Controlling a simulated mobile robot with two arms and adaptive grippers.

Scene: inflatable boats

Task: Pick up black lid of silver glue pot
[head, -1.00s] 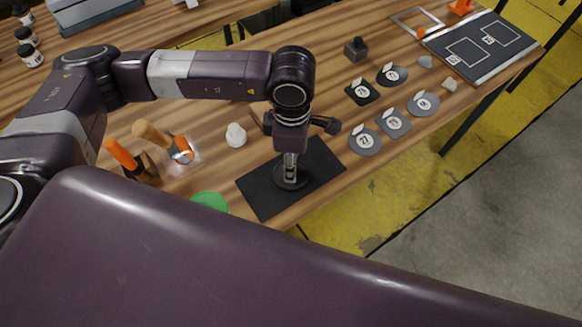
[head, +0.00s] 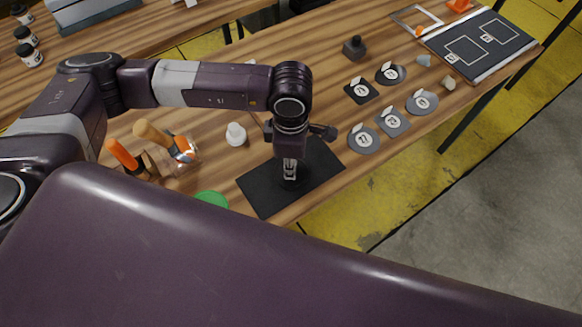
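My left gripper (head: 290,174) points straight down over a black mat (head: 257,190) near the table's front edge. My wrist hides most of it, and I cannot tell if its fingers are open or shut. A dark round shape shows faintly around the fingertips against the black mat; I cannot make out whether it is the lid. No silver glue pot is clearly visible; one could be hidden under the gripper. My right gripper is not in view.
A white bottle (head: 236,134), a green disc (head: 211,199) and tools with orange (head: 121,155) and wooden (head: 150,133) handles are left of the mat. Numbered patches (head: 363,139) lie right, with a dark block (head: 354,48) behind. Dark-lidded jars (head: 30,54) stand far left.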

